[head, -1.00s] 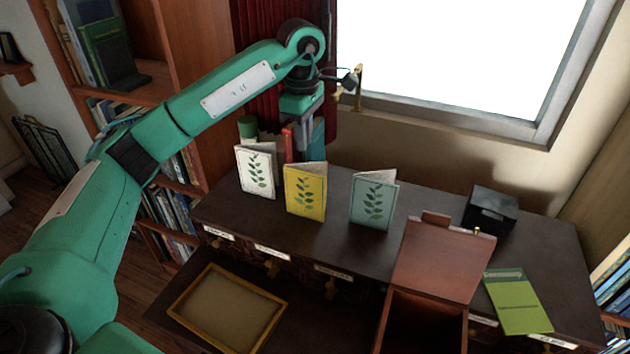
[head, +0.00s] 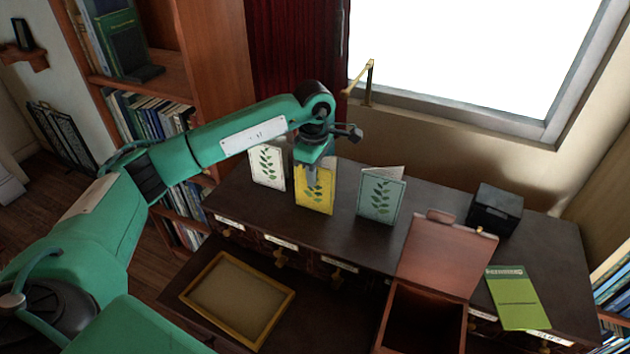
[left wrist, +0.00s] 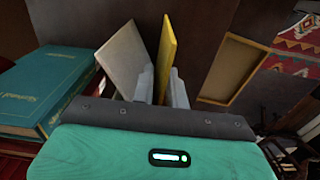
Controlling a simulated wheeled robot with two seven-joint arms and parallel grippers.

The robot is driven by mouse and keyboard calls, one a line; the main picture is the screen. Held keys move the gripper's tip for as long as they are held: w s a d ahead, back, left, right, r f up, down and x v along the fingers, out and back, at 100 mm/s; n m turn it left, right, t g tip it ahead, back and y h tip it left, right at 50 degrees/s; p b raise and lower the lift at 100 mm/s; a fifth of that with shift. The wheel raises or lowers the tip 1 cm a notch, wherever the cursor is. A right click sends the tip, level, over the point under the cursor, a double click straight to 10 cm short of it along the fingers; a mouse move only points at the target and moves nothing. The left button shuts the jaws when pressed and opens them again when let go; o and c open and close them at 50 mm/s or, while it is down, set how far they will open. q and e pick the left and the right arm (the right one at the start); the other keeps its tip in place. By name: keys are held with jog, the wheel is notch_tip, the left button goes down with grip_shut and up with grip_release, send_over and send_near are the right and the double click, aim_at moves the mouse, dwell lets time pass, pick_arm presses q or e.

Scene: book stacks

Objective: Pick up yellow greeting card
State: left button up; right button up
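The yellow greeting card (head: 315,198) with a green leaf print stands upright on the dark desk, between a white card (head: 267,167) and a pale green card (head: 381,196). My left gripper (head: 311,178) points down at the yellow card's top and hides part of it. In the left wrist view, the yellow card's panel (left wrist: 167,55) reaches between the two fingers (left wrist: 160,88), which stand apart. A pale panel (left wrist: 122,58) is left of the fingers; I cannot tell which card it belongs to. My right gripper is not in view.
A reddish wooden box (head: 446,257) with its lid up stands right of the cards. A black box (head: 495,210) and a green booklet (head: 515,298) lie farther right. A shallow framed tray (head: 237,298) is in front. A teal book (left wrist: 52,92) shows in the left wrist view.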

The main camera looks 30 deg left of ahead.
pick_arm(q)
jog(key=shift+f, duration=0.55)
jog(key=c, duration=0.3)
grip_shut()
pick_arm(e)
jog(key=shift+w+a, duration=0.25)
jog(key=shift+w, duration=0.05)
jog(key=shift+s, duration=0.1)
